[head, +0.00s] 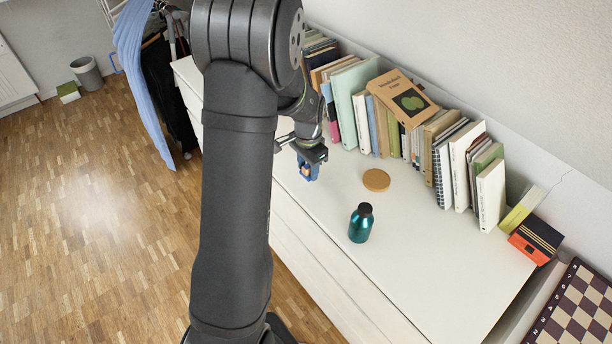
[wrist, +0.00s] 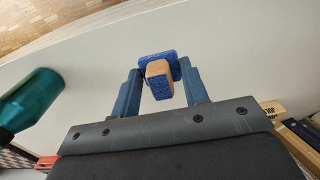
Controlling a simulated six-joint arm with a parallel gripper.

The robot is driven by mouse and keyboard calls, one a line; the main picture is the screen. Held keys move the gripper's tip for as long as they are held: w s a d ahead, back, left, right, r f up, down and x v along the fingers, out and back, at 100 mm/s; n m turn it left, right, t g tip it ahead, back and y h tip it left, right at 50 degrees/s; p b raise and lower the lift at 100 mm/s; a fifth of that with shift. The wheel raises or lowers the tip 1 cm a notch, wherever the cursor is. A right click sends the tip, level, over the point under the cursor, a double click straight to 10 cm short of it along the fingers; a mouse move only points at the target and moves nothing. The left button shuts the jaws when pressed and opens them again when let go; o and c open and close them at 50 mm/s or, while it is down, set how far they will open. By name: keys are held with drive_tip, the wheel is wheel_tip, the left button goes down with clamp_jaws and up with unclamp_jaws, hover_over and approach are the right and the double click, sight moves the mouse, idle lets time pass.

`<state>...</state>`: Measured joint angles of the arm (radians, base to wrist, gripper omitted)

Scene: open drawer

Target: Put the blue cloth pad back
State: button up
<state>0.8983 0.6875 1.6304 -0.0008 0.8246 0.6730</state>
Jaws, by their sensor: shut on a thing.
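The blue cloth pad (wrist: 157,56) has a tan block on it and sits between the fingers of my gripper (wrist: 158,72) in the wrist view. My gripper is shut on it. In the head view my gripper (head: 308,172) is over the far left part of the white dresser top (head: 430,270), near its front edge. There the pad is small and mostly hidden by the fingers. I cannot tell whether the pad touches the top.
A teal bottle (head: 361,223) stands to the right of my gripper, and a round cork disc (head: 376,180) lies behind the bottle. A row of books (head: 355,100) lines the wall. A chessboard (head: 580,310) is at the lower right. The dresser top's front right is clear.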

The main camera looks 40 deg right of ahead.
sight(306, 176)
drive_tip(key=shift+w+a+f, duration=0.1)
drive_tip(key=shift+w+f, duration=0.25)
drive_tip(key=shift+f, duration=1.9)
drive_tip(key=o, duration=0.9)
drive_tip(key=shift+f, duration=0.15)
drive_tip(key=shift+o, duration=0.2)
wheel_tip(306, 176, up, 12)
drive_tip(key=shift+r, duration=0.2)
